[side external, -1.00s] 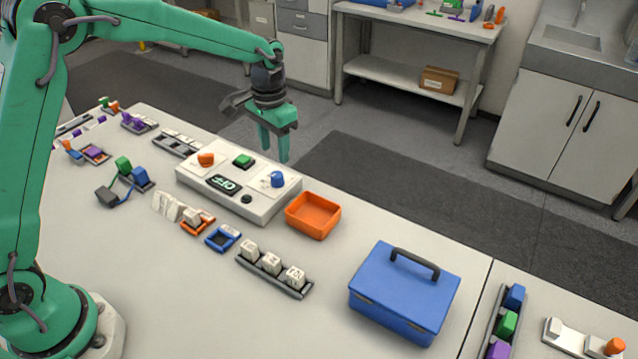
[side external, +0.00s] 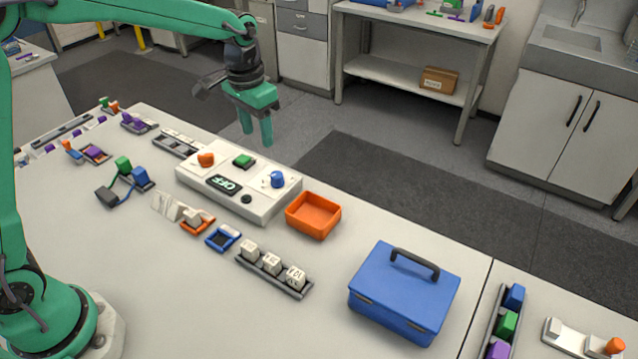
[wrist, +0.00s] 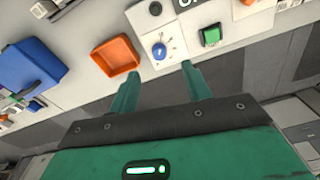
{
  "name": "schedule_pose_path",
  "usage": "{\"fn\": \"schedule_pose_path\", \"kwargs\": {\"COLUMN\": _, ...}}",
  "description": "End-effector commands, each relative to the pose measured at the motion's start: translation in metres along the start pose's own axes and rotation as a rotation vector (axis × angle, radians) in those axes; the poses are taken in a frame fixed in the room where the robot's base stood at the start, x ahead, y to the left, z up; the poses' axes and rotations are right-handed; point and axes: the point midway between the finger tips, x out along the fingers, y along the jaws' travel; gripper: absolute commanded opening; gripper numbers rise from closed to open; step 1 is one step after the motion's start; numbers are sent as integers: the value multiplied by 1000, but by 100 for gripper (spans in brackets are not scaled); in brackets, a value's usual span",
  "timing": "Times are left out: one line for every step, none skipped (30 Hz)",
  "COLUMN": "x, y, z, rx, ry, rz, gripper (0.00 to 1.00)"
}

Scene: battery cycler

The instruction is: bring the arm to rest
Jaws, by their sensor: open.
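My gripper (side external: 257,134) is green, open and empty. In the side external view it hangs in the air, its fingers showing just above the far edge of the white cycler box (side external: 238,207). The box carries an orange knob (side external: 206,159), a green button (side external: 243,161), a blue knob (side external: 277,180) and a small display (side external: 223,184) reading OFF. In the wrist view the two fingers (wrist: 159,88) are spread apart with nothing between them. The blue knob (wrist: 159,51) and green button (wrist: 210,36) show beyond the fingertips.
An orange tray (side external: 313,216) sits right of the box, with a blue case (side external: 404,292) farther right. A rack of white blocks (side external: 273,275), a blue frame (side external: 222,239) and small holders stand in front. The table's near middle is clear.

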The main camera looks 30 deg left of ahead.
Motion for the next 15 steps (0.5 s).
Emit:
{"fn": "schedule_pose_path", "kwargs": {"x": -11, "y": -1, "z": 8, "rx": -7, "ry": 18, "rz": -2, "gripper": 48}}
{"fn": "schedule_pose_path", "kwargs": {"x": -16, "y": -2, "z": 12, "rx": -10, "ry": 27, "rz": -2, "gripper": 48}}
{"fn": "schedule_pose_path", "kwargs": {"x": -22, "y": -3, "z": 19, "rx": -15, "ry": 39, "rz": -4, "gripper": 48}}
{"fn": "schedule_pose_path", "kwargs": {"x": -28, "y": -4, "z": 23, "rx": -19, "ry": 49, "rz": -5, "gripper": 48}}
{"fn": "schedule_pose_path", "kwargs": {"x": -32, "y": -4, "z": 28, "rx": -23, "ry": 58, "rz": -5, "gripper": 48}}
{"fn": "schedule_pose_path", "kwargs": {"x": -38, "y": -5, "z": 35, "rx": -29, "ry": 69, "rz": -7, "gripper": 48}}
{"fn": "schedule_pose_path", "kwargs": {"x": -42, "y": -6, "z": 40, "rx": -33, "ry": 78, "rz": -7, "gripper": 48}}
{"fn": "schedule_pose_path", "kwargs": {"x": -46, "y": -6, "z": 45, "rx": -37, "ry": 86, "rz": -8, "gripper": 48}}
{"fn": "schedule_pose_path", "kwargs": {"x": -52, "y": -7, "z": 52, "rx": -42, "ry": 99, "rz": -9, "gripper": 48}}
{"fn": "schedule_pose_path", "kwargs": {"x": -56, "y": -7, "z": 58, "rx": -46, "ry": 108, "rz": -10, "gripper": 48}}
{"fn": "schedule_pose_path", "kwargs": {"x": -59, "y": -7, "z": 63, "rx": -50, "ry": 117, "rz": -11, "gripper": 48}}
{"fn": "schedule_pose_path", "kwargs": {"x": -64, "y": -8, "z": 70, "rx": -55, "ry": 129, "rz": -12, "gripper": 48}}
{"fn": "schedule_pose_path", "kwargs": {"x": -67, "y": -8, "z": 75, "rx": -59, "ry": 137, "rz": -13, "gripper": 48}}
{"fn": "schedule_pose_path", "kwargs": {"x": -70, "y": -8, "z": 80, "rx": -62, "ry": 147, "rz": -14, "gripper": 48}}
{"fn": "schedule_pose_path", "kwargs": {"x": -74, "y": -9, "z": 88, "rx": -67, "ry": 159, "rz": -16, "gripper": 48}}
